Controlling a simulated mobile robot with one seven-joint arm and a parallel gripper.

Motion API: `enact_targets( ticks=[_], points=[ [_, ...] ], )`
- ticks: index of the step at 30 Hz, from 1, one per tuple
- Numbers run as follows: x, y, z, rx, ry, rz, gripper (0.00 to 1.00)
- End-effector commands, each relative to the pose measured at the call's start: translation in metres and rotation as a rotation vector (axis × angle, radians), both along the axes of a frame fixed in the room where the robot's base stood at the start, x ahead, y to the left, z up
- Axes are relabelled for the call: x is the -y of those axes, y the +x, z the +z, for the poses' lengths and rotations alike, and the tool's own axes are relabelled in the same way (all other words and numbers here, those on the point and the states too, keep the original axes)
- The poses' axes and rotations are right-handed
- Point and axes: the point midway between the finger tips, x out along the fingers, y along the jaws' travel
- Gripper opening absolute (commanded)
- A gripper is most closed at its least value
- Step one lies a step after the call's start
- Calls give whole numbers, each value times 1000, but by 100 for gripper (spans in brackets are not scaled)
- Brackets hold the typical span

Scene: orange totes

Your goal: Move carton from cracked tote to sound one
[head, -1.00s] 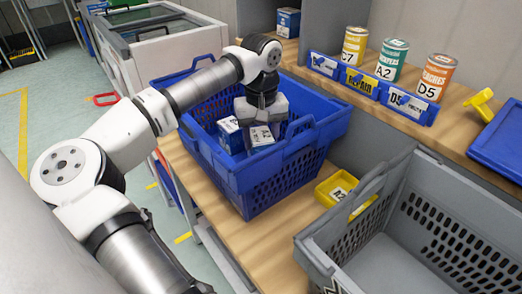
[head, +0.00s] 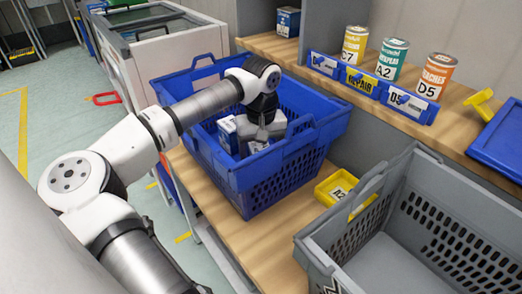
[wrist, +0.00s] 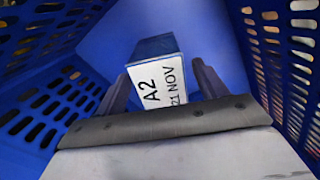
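A blue tote (head: 262,187) stands on the wooden bench, and my gripper (head: 262,130) reaches down inside it. A blue and white carton (head: 228,132) stands in the tote just left of my gripper. A carton with a white "A2 21 NOV" label (wrist: 155,85) lies between my two fingers (wrist: 160,88) in the wrist view. The fingers are apart, one on each side of it; firm contact does not show. In the head view my gripper mostly hides this carton. A grey tote (head: 385,180) stands at right, its visible floor empty. No crack is clear on the blue tote.
A small yellow bin (head: 342,188) labelled A2 sits between the totes. Cans, including an orange one (head: 436,77), stand on the shelf behind blue label holders. A dark jagged mark (head: 331,285) shows low on the grey tote. A blue carton (head: 288,22) stands at the back.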

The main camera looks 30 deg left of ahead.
Motion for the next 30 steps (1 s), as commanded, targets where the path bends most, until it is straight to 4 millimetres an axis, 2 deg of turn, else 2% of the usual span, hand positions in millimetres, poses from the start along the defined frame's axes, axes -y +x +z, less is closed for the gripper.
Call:
enact_targets(
  ticks=[6, 10, 24, 30],
  points=[
    [0, 0, 2, 0, 0, 0, 72],
    [0, 0, 11, 1, 1, 0, 72],
    [0, 1, 104, 1, 1, 0, 72],
    [0, 0, 121, 0, 0, 0, 72]
  ],
)
